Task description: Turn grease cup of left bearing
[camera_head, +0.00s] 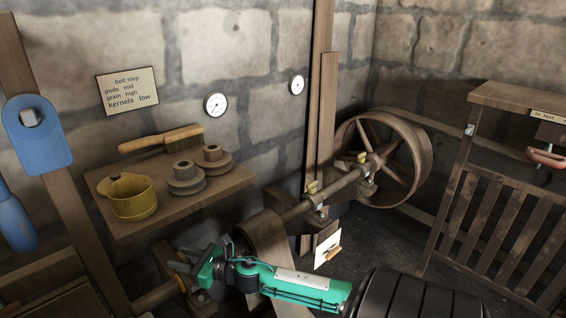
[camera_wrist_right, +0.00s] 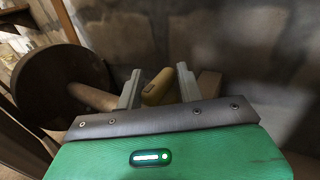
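The brass-yellow grease cup (camera_wrist_right: 158,88) shows in the right wrist view between the two grey fingers of my right gripper (camera_wrist_right: 159,91). The fingers stand one on each side of it, with a gap visible on the right; whether the left finger touches it I cannot tell. In the head view my right gripper (camera_head: 179,276) is at the left end of the shaft, beside the left bearing, and mostly hides that cup. The shaft (camera_head: 294,212) runs up to the right through other bearings with brass cups (camera_head: 313,187). My left gripper is not in view.
A wooden shelf (camera_head: 226,188) above the gripper holds a yellow pot (camera_head: 132,197), stepped pulleys (camera_head: 186,177) and a brush (camera_head: 160,139). A belt pulley (camera_head: 266,240) is close to my right arm. A large spoked wheel (camera_head: 420,150) stands at the back.

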